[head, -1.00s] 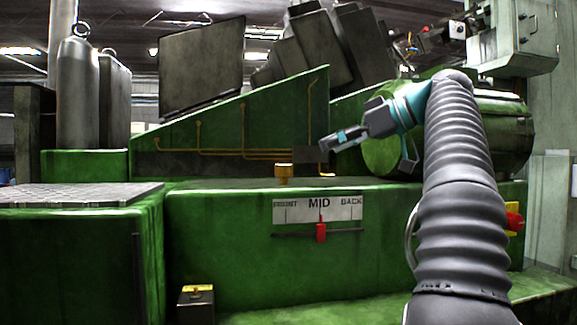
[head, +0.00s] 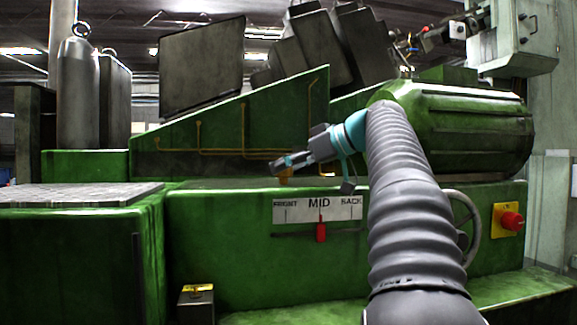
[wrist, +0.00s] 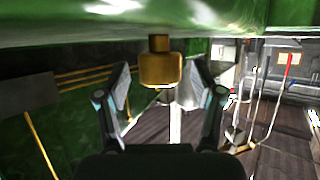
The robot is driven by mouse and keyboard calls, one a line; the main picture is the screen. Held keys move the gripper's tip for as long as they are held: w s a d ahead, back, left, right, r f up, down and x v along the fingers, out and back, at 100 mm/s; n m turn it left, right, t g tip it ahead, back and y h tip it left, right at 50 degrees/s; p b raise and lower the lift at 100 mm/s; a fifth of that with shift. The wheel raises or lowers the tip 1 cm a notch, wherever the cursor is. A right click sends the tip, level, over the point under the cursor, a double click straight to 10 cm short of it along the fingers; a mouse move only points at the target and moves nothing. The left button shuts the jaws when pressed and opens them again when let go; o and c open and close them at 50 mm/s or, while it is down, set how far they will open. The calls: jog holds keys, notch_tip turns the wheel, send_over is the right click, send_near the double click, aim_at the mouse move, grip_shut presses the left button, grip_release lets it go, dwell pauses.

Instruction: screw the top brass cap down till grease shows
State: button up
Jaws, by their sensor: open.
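The brass cap (wrist: 160,71) is a short wide cylinder on a narrower brass neck, standing on the green machine's ledge. The wrist view shows it upside down, centred between my fingers. My gripper (wrist: 159,82) is open, with one finger on each side of the cap and gaps on both sides. In the head view my gripper (head: 277,166) points left and partly covers the cap (head: 286,178), of which a little brass shows. No grease can be made out.
Brass pipes (head: 225,152) run along the green wall behind the cap. A red stop button (head: 511,221) and a handwheel (head: 471,225) are at right.

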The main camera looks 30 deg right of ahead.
jog(key=c, duration=1.1)
jog(key=shift+c, duration=0.2)
jog(key=m+h+b, duration=0.1)
jog(key=m+t+h+b, duration=0.1)
jog(key=shift+s+a+f+m+h, duration=0.1)
jog(key=shift+a+m+h, duration=0.1)
jog(key=shift+m+h, duration=0.15)
jog(key=m+h, duration=0.1)
jog(key=m+t+h, duration=0.1)
jog(key=m+h+b, duration=0.1)
jog(key=h, duration=0.1)
jog(key=shift+a, duration=0.25)
jog(key=m+h, duration=0.1)
jog(key=m+h+p, duration=0.1)
jog(key=m+h, duration=0.3)
jog(key=shift+a+r+h, duration=0.2)
jog(key=shift+r+h, duration=0.05)
jog(key=shift+w+a+f+m+g+h+p, duration=0.1)
jog(key=shift+m+g+h+p, duration=0.15)
jog(key=shift+m+g+h, duration=0.75)
jog(key=shift+w+f+m+g+h+p, duration=0.1)
jog(key=shift+m+g+h+p, duration=0.15)
jog(key=shift+m+g+h, duration=0.75)
jog(key=shift+m+h, duration=0.5)
jog(key=shift+m, duration=0.15)
